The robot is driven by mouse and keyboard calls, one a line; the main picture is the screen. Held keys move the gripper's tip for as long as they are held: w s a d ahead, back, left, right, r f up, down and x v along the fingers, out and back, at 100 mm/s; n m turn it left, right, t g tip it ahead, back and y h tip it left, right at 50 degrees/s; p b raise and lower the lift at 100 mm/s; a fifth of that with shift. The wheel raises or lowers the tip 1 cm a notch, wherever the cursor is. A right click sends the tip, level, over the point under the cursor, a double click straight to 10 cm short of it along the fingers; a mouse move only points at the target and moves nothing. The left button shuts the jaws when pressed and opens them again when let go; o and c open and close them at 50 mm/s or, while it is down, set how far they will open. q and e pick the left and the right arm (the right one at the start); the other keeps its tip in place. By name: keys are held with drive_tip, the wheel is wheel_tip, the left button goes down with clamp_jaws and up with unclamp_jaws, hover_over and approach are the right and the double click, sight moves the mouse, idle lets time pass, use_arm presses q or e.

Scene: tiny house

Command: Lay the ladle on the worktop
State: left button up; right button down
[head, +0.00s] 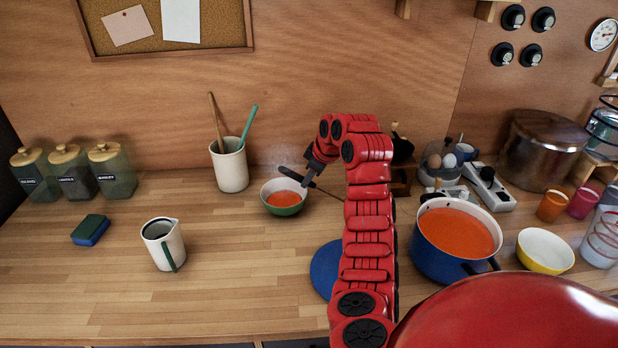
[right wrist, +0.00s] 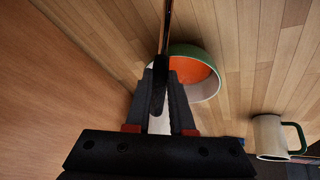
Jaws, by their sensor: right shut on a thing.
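My right gripper (head: 309,181) is shut on the ladle's dark handle, just right of the small green-and-white bowl and above the worktop (head: 225,285). In the right wrist view, the ladle (right wrist: 160,82) has its black grip between the fingers (right wrist: 160,105), and a thin shaft runs up out of the picture. In the head view, the handle (head: 328,191) slants down to the right and passes behind my arm. The ladle's head is not visible in either view. My left gripper is not in view.
The bowl of orange soup (head: 284,204) is close by the gripper. A jug (head: 164,245), sponge (head: 90,229) and utensil crock (head: 229,166) stand left. A blue disc (head: 325,268), blue pot (head: 440,262) and yellow bowl (head: 545,251) are front right. The front-left worktop is clear.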

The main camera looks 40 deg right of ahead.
drive_tip(key=shift+f+b, duration=0.3)
drive_tip(key=shift+f, duration=0.25)
drive_tip(key=c, duration=0.7)
unclamp_jaws()
drive_tip(key=shift+r, duration=0.1)
drive_tip(key=p+v, duration=1.3)
drive_tip(key=v, duration=0.4)
drive_tip(key=shift+s, duration=0.15)
drive_tip(key=shift+r, duration=0.1)
